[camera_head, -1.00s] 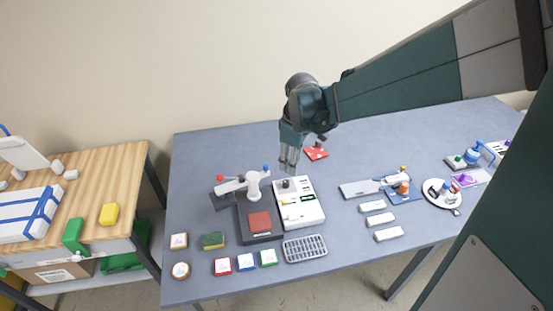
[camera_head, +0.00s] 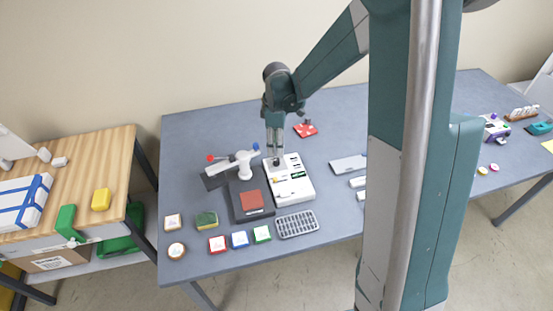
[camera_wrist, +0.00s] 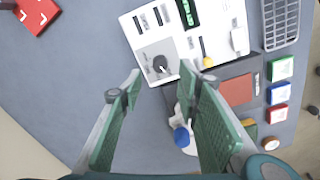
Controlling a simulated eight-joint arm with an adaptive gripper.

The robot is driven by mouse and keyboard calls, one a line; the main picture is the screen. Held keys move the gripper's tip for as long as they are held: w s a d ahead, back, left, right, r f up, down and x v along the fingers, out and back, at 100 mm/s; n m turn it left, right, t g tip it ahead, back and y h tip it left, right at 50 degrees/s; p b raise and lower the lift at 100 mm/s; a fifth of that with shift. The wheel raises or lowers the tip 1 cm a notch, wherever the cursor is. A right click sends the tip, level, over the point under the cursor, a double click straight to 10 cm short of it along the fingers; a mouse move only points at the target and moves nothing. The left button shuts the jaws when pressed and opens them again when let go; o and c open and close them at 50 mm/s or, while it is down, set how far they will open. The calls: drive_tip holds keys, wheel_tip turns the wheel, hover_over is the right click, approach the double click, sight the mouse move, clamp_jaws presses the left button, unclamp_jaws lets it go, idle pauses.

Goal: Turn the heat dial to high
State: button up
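The heat dial is a dark round knob (camera_wrist: 160,63) on a grey square at one end of a white control box (camera_wrist: 215,30). In the head view the dial (camera_head: 277,162) is at the far end of the white box (camera_head: 296,187), just below my fingertips. My gripper (camera_head: 275,152) points down over it. In the wrist view my gripper (camera_wrist: 160,78) is open, with its two green-padded fingers apart and the dial showing between the tips. I cannot tell whether the fingers touch it. The dial's setting is too small to read.
A dark press with a red-brown pad (camera_head: 252,202) and white lever arm (camera_head: 238,166) stands left of the box. A grey grid tray (camera_head: 297,224) lies in front. A red card (camera_head: 305,130) lies behind. My arm hides part of the table at right.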

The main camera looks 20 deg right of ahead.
sight(277, 159)
drive_tip(key=shift+f, duration=0.15)
drive_tip(key=shift+f, duration=3.7)
drive_tip(key=shift+c, duration=0.3)
drive_tip(key=c, duration=0.8)
